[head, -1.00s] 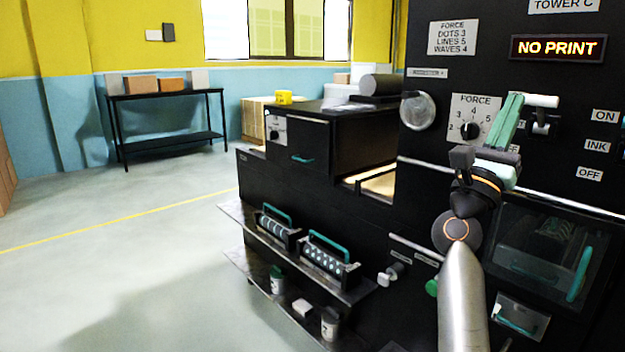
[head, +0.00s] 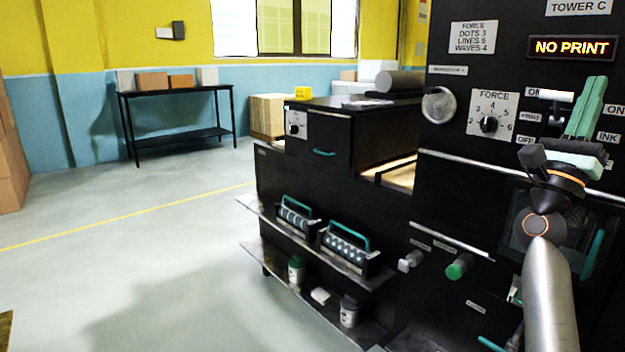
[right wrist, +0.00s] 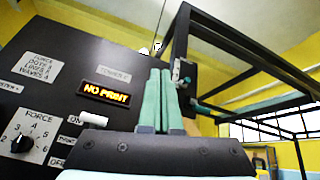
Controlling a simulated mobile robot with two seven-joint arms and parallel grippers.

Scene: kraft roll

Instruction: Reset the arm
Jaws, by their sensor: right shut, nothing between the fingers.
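My right gripper (head: 588,108) is at the right of the head view, in front of the black machine's control panel. Its green fingers point up and are shut with nothing between them. In the right wrist view the shut fingers (right wrist: 161,98) stand side by side, with the NO PRINT sign (right wrist: 104,93) to their left. My right arm (head: 548,295) rises from the bottom edge and hides part of the machine's lower window. My left gripper is not in view.
The black machine (head: 330,200) fills the right side, with a FORCE dial (head: 488,124), a white-tipped switch (head: 555,95) and a green knob (head: 460,266). Two roller cartridges (head: 345,248) sit on its shelf. A black table (head: 180,135) stands far left.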

